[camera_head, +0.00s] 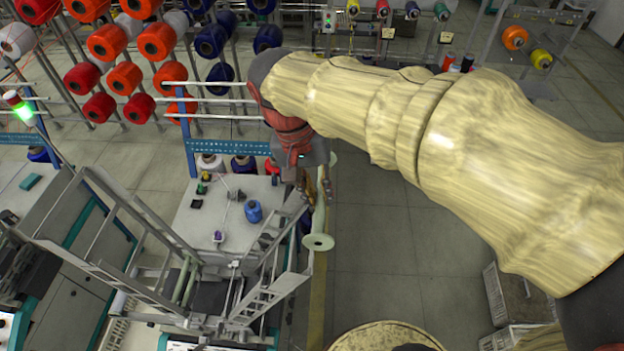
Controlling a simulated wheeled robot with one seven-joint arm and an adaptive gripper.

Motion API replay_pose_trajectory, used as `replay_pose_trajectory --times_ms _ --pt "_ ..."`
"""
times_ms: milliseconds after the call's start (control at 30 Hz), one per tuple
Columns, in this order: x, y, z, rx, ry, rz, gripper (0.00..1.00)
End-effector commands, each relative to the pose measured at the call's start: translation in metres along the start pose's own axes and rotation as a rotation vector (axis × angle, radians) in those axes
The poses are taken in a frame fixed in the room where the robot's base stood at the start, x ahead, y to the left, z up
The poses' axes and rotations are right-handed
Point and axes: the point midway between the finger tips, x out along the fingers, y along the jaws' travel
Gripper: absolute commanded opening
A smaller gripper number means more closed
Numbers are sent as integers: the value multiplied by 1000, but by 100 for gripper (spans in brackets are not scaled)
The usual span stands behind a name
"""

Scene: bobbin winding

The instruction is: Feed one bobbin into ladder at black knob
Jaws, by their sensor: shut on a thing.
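My gripper (316,197) is shut on a pale green bobbin, seen partly behind the fingers. The bobbin's near flange (318,241) shows below them and its far flange (333,158) above right. The bobbin is beside the right edge of the grey worktable, close to the right rail of the metal ladder frame (268,304). I cannot tell whether they touch. Another slotted rail (128,282) stands on the left, with pale rods (184,280) between. A small black item (196,204) lies on the worktable; I cannot tell whether it is the black knob.
The worktable (207,222) carries a blue spool (254,211) and small parts. A rack of orange yarn cones (108,42) stands behind on the left. Grey crates (520,295) stand at right. The floor (410,265) between worktable and crates is largely clear. My arm covers the upper right.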

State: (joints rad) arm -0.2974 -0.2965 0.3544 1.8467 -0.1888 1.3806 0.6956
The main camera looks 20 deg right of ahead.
Motion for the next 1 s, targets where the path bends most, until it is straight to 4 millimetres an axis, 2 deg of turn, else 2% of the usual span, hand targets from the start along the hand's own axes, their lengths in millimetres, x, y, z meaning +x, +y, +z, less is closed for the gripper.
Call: replay_pose_trajectory --times_ms 600,1000 --pt "59 -43 0 -2 -2 1 0" --pt "55 -41 2 -1 0 0 0"
